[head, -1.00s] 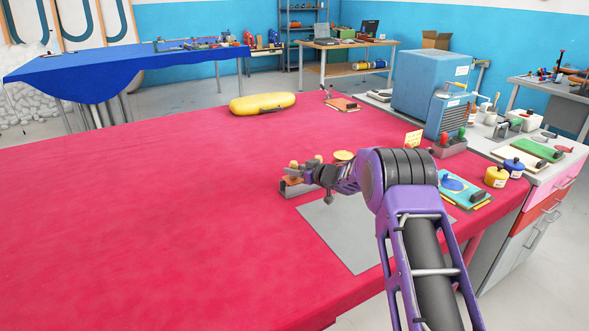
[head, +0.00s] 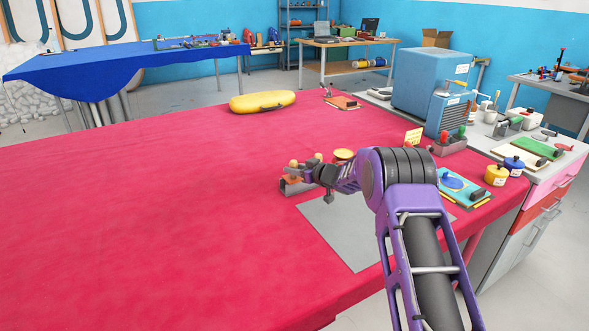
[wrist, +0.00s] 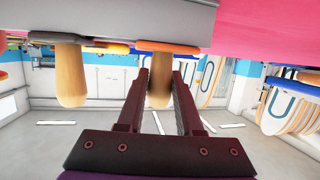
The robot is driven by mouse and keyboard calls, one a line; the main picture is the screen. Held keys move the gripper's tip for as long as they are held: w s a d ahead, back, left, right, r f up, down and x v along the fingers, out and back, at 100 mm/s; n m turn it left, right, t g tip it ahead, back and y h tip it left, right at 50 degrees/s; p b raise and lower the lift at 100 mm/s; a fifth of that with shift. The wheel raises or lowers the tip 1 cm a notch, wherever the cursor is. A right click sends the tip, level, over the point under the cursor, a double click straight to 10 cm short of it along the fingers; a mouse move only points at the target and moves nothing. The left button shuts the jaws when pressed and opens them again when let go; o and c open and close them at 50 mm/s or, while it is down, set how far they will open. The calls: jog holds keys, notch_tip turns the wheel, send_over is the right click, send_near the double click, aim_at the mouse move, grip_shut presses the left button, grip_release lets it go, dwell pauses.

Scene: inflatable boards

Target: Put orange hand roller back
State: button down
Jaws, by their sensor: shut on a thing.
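My gripper (head: 307,173) is at the small grey rack (head: 291,187) on the pink-red table. In the wrist view, which looks upside down, my two dark fingers (wrist: 160,98) are shut on the pale wooden handle (wrist: 160,88) of the orange hand roller (wrist: 167,47). Its orange part is against or very close to the grey rack (wrist: 180,30); I cannot tell whether it is fully seated. Another roller, with a dark grey collar and wooden handle (wrist: 70,80), stands beside it on the left of the wrist view. My gripper partly hides the rack in the head view.
A grey sheet (head: 355,235) lies under my arm. A yellow inflatable (head: 262,102) lies farther back. A blue machine (head: 430,85) and a turquoise board (head: 462,190) are at right. The left of the table is clear.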

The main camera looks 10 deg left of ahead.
jog(key=shift+c, duration=2.4)
grip_release()
jog(key=shift+o, duration=0.2)
jog(key=o, duration=0.4)
jog(key=shift+o, duration=0.2)
jog(key=shift+r+p, duration=2.6)
jog(key=shift+r, duration=0.4)
